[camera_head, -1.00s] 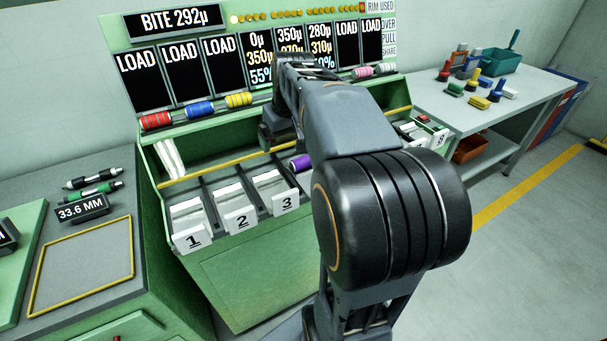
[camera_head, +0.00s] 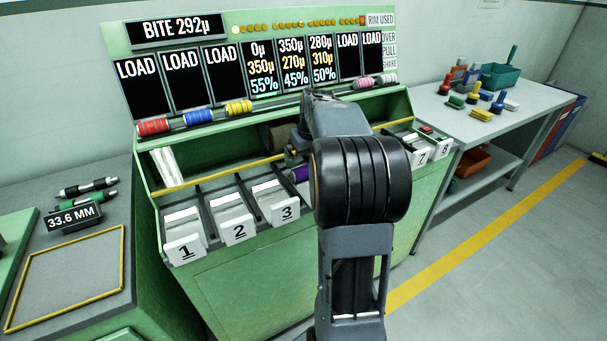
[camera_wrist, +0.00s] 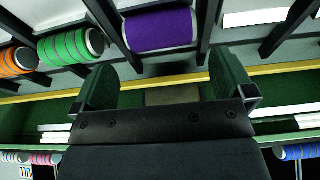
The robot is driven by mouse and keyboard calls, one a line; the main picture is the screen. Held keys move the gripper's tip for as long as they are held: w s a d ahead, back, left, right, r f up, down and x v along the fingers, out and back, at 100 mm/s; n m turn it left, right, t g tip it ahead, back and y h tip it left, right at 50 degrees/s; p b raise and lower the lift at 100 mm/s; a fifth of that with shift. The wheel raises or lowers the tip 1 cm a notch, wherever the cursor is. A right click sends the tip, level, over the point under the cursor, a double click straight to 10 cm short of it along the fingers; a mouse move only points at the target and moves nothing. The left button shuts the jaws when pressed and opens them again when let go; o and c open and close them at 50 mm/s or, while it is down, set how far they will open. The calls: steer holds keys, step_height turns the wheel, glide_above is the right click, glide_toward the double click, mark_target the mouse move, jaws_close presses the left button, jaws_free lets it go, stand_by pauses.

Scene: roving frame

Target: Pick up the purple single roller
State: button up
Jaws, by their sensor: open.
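The purple roller (camera_wrist: 160,29) lies in a slot between dark dividers, at the top middle of the wrist view. In the head view only a small part of the purple roller (camera_head: 299,173) shows, just right of slot 3, the rest hidden behind my arm. My gripper (camera_wrist: 170,85) is open, with its two green-padded fingers apart. In the wrist view the purple roller lies beyond the fingertips, roughly in line with the gap, and nothing is between the fingers. In the head view my arm hides most of the gripper.
A green roller (camera_wrist: 70,46) and an orange roller (camera_wrist: 18,61) lie in neighbouring slots. Dark dividers separate the slots. A yellow rail (camera_head: 222,173) runs behind them. Red, blue (camera_head: 198,117) and yellow rollers sit on the upper ledge. A side table (camera_head: 480,118) stands at the right.

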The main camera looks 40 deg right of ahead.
mark_target(304, 167)
steer(key=x, duration=0.5)
steer(key=shift+s+a, duration=0.1)
steer(key=shift+s, duration=0.1)
steer(key=shift+c, duration=0.5)
steer(key=c, duration=0.7)
